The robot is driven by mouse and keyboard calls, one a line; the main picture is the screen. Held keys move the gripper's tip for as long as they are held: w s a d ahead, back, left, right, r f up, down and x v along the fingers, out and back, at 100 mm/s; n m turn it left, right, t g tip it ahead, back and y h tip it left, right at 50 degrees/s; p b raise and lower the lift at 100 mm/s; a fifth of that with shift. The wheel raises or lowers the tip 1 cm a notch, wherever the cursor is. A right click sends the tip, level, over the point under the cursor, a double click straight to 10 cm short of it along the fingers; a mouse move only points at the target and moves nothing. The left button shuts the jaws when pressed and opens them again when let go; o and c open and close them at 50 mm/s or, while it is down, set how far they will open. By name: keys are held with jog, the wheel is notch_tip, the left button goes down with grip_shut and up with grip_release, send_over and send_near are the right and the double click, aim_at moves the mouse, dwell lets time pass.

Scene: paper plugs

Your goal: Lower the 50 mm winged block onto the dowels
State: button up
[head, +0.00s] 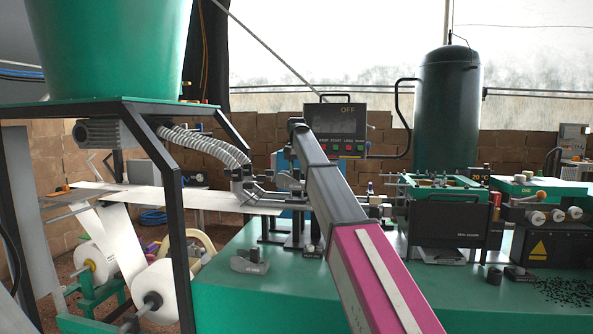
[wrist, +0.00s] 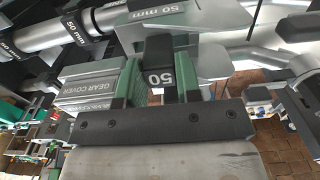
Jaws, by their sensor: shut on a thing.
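In the wrist view my gripper (wrist: 159,66) has green-padded fingers on either side of a black block marked 50 (wrist: 161,78). It is shut on this block, the winged block. Pale grey metal parts lie just past the fingertips, one with a dark band marked 50 mm (wrist: 165,9). I cannot make out the dowels, or whether the block touches anything. In the head view my arm reaches up from the lower right over the green machine bed (head: 235,292). My gripper and the held block cannot be made out there behind the arm and fittings.
A grey gear cover (wrist: 88,90) sits close left of the fingers in the wrist view. A ribbed hose (head: 205,148), a control box marked OFF (head: 337,128) and a small grey block (head: 250,262) are around the arm.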

aim_at(296, 181)
jog(key=shift+f, duration=2.05)
dwell(0.4)
jog(key=o, duration=1.1)
jog(key=shift+r, duration=0.15)
jog(key=shift+r, duration=2.65)
